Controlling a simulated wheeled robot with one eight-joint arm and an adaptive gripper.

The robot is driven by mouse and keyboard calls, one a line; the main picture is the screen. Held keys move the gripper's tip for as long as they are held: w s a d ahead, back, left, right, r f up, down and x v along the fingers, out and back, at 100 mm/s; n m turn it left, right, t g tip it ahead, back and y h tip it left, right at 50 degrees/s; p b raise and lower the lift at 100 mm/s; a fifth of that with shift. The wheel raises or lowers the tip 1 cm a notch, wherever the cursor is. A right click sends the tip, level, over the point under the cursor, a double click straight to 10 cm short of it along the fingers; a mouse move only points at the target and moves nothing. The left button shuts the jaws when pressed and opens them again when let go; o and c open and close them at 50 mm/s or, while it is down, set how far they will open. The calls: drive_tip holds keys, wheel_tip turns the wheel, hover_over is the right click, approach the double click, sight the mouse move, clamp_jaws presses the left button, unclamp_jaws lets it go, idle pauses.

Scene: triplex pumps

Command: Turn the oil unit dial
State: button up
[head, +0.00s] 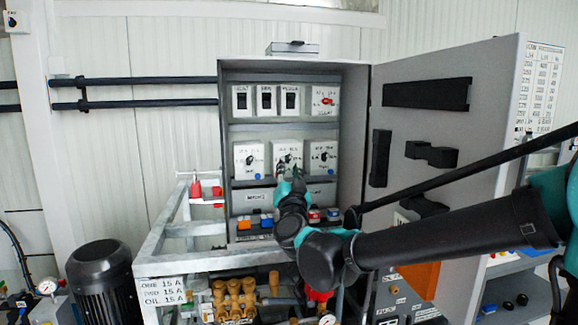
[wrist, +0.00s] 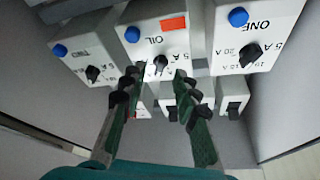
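The oil unit (wrist: 150,40) is a white box labelled OIL, with a blue button and a red-orange patch. It shows upside down in the wrist view and sits in the middle of the cabinet's second row in the head view (head: 288,148). Its small black dial (wrist: 160,64) is visible in the wrist view. My gripper (wrist: 157,74) is open, its black-tipped green fingers on either side of the dial's line with a gap between them. I cannot tell whether the tips reach the dial's depth. In the head view my gripper (head: 287,168) is in front of the unit's lower part.
Similar dial units ONE (wrist: 252,35) and TWO (wrist: 88,55) flank the oil unit closely. Switch boxes (head: 265,99) are above in the head view. The open cabinet door (head: 425,120) stands at right. A metal frame and brass fittings (head: 235,297) are below.

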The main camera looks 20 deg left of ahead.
drive_tip(key=v, duration=0.9)
drive_tip(key=shift+s, duration=0.2)
drive_tip(key=shift+f, duration=0.1)
